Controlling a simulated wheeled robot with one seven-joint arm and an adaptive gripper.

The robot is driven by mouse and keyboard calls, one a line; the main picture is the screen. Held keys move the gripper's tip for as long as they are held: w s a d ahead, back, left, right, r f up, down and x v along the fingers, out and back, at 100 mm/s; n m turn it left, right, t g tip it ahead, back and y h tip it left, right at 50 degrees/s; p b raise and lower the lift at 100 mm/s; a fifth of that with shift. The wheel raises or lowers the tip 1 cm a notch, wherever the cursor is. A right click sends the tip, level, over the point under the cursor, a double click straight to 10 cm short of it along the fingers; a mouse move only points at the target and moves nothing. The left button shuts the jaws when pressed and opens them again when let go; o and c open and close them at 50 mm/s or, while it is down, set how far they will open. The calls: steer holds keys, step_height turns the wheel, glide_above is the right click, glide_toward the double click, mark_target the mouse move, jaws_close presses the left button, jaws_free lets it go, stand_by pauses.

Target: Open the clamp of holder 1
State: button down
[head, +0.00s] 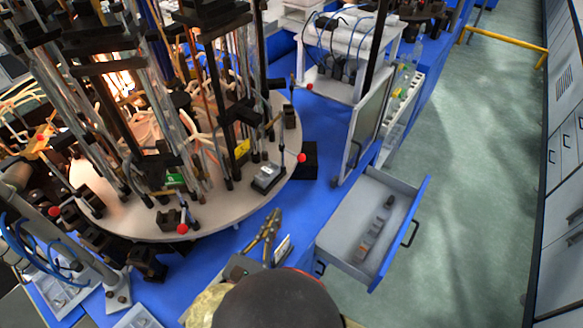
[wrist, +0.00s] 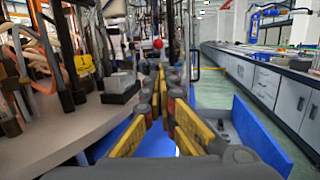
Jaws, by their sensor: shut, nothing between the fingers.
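My gripper (head: 273,216) is shut and empty, low in the middle of the head view, just outside the round plate's right edge. In the wrist view its yellow-padded fingers (wrist: 162,78) point forward. The round plate (head: 240,205) carries several dark holders with rods and glass tubes. A red ball knob (head: 302,157) on a thin lever stands near the right rim, beyond my fingertips; a red ball (wrist: 158,44) shows just above them in the wrist view. Another red knob (head: 182,228) is at the front rim.
An open grey drawer (head: 345,235) juts out to the right of my gripper, with small items inside. A framed panel (head: 365,125) stands on the blue bench (head: 325,130). Tall rods crowd the plate.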

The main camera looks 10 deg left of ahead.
steer(key=shift+r, duration=0.5)
steer(key=b+x, duration=0.3)
steer(key=x, duration=1.1)
steer(key=shift+r, duration=0.2)
steer(key=shift+s, duration=0.1)
steer(key=shift+d+n, duration=0.1)
steer(key=shift+n, duration=0.2)
